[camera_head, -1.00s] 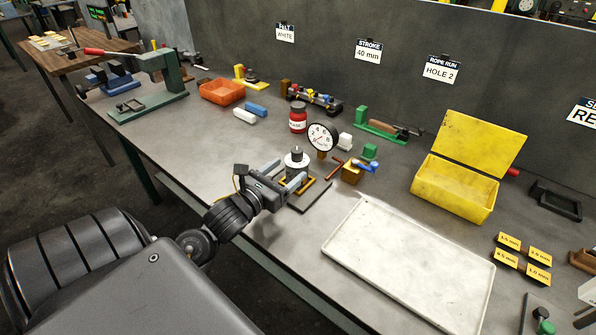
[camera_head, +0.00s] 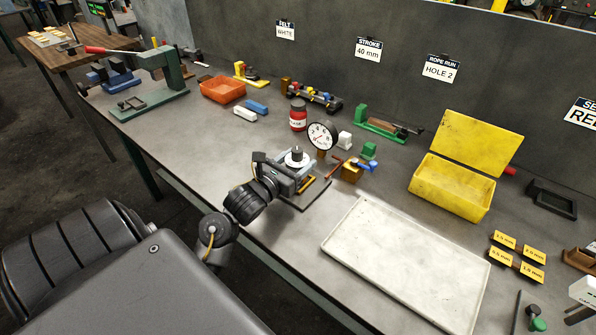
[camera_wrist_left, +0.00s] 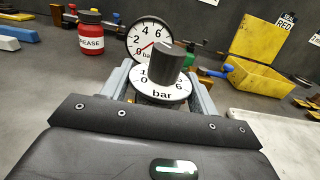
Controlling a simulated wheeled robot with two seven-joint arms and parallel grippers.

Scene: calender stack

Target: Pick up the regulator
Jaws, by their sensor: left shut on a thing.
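The regulator has a white dial marked in bar and a dark grey knob on top. It shows in the left wrist view (camera_wrist_left: 165,80) and in the head view (camera_head: 297,158), upright by the dark plate with a yellow frame near the table's front edge. My left gripper (camera_head: 292,172) is shut on the regulator, with one finger on each side in the left wrist view (camera_wrist_left: 162,90). The lower body is hidden by the gripper. A round pressure gauge (camera_head: 322,136) stands just behind it. My right gripper is not in view.
A white tray (camera_head: 372,215) lies to the right. A red grease jar (camera_head: 298,117) stands behind. A brass block (camera_head: 351,172) and red handle are close on the right. An open yellow box (camera_head: 450,190) stands further right.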

